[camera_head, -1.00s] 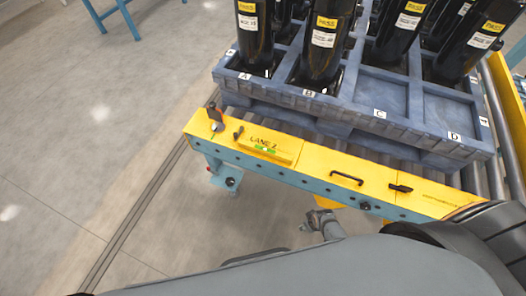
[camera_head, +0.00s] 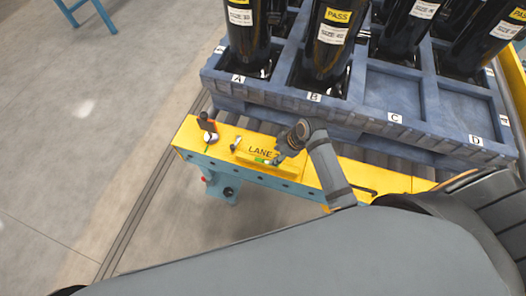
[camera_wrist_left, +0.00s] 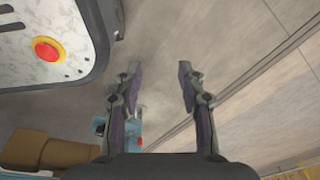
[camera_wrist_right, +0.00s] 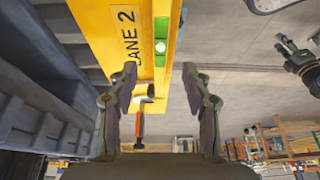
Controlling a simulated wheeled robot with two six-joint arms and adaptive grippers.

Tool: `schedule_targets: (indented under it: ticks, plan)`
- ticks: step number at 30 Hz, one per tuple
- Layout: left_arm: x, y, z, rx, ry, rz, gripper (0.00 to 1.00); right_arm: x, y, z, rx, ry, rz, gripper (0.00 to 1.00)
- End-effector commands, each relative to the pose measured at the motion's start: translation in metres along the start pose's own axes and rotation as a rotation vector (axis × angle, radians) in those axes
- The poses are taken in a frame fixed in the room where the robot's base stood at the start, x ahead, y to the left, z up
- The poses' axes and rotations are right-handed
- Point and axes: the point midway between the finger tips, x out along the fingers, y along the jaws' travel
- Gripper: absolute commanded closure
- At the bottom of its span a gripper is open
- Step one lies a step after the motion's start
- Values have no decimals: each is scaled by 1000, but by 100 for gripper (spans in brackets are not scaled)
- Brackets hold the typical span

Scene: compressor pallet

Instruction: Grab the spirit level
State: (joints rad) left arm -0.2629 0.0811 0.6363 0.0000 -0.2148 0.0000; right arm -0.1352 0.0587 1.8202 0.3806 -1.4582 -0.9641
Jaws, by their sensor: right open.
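The spirit level (camera_head: 243,156) is a yellow bar with a green vial. It lies along the front of the yellow ledge beside the LANE 2 lettering, and my right gripper partly covers its right part. My right gripper (camera_head: 280,157) is over the ledge at the level's right part. In the right wrist view the level's green vial (camera_wrist_right: 160,46) shows beyond and between the spread fingers (camera_wrist_right: 158,75). The right gripper is open and empty; contact with the level cannot be told. My left gripper (camera_wrist_left: 160,75) is open and empty above the floor, away from the level.
The blue pallet (camera_head: 290,95) with black compressors is right behind the ledge. A red button (camera_wrist_left: 47,50) shows in the left wrist view.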

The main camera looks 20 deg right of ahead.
Motion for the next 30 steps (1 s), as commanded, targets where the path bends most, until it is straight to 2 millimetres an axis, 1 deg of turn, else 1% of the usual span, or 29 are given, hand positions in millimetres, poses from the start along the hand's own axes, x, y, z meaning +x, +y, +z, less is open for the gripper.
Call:
schedule_targets:
  ticks: [3,6,9,11,13,17,18,20,22,25,27,30]
  plan:
    - [0,2,28,1,-40,2,60,6,0,0,2,0,-2,51]
    - [2,3,54,3,-79,3,60,24,0,0,3,1,-4,51]
    - [3,4,67,3,-98,4,60,42,0,1,4,0,-2,51]
    - [4,4,67,3,-97,4,60,48,0,0,2,1,-1,51]
    - [5,4,62,3,-88,4,60,53,0,0,1,0,0,51]
    - [7,3,39,2,-54,3,60,55,1,0,1,0,1,51]
    - [8,3,32,1,-44,3,60,59,1,1,2,0,0,51]
    - [11,3,27,1,-34,3,60,69,1,2,3,-1,-2,51]
    - [13,4,27,1,-35,3,60,83,3,2,3,-1,-2,51]
    - [16,4,34,1,-44,3,60,98,3,3,3,-1,-1,51]
    - [17,4,38,2,-51,3,60,104,3,3,3,0,-1,51]
    - [16,4,44,2,-59,3,60,106,3,2,2,0,1,51]
